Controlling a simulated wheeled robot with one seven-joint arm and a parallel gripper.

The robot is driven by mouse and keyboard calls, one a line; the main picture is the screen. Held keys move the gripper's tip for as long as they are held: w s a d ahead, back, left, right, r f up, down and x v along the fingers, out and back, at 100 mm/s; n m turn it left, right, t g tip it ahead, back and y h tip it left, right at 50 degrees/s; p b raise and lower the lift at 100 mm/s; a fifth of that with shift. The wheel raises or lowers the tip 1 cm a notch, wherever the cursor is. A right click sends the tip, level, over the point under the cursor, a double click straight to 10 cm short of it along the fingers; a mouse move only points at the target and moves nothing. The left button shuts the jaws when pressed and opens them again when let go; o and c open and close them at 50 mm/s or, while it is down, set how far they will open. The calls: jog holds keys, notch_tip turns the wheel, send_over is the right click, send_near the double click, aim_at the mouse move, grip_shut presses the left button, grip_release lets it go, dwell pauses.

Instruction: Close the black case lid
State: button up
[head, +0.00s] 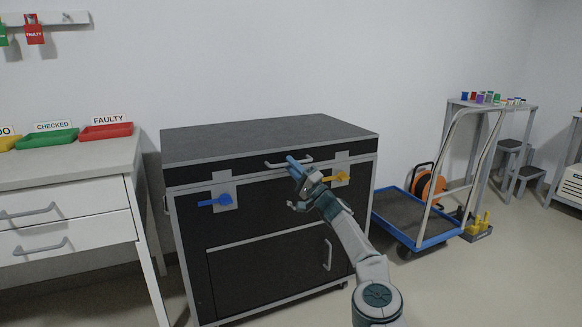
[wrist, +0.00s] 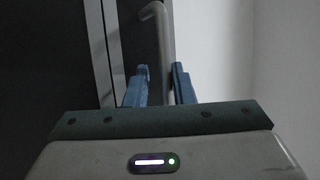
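The black case (head: 275,215) stands against the wall, with pale metal edges. Its lid (head: 270,137) looks down and level on the body, with no clear gap along the front seam. A grey bar handle (head: 275,165) is on the lid's front; it also shows in the wrist view (wrist: 164,40). A blue latch lever (head: 214,201) is at the left and a yellow one (head: 335,178) at the right, both roughly level. My gripper (head: 290,160) is at the handle. In the wrist view its blue fingers (wrist: 161,80) stand apart on either side of the handle, with a gap at the left finger.
A white drawer cabinet (head: 70,215) with coloured trays, including a red one (head: 106,131), stands at the left. A blue-edged trolley (head: 415,220) and an orange cable reel (head: 430,187) are close to the right. Floor is free in front of the trolley.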

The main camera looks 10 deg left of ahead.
jog(key=shift+d+f, duration=0.1)
jog(key=shift+d+f, duration=0.2)
jog(key=shift+d, duration=0.05)
jog(key=p+v, duration=0.1)
jog(key=v, duration=1.2)
jog(key=shift+s, duration=0.2)
jog(key=shift+a, duration=0.1)
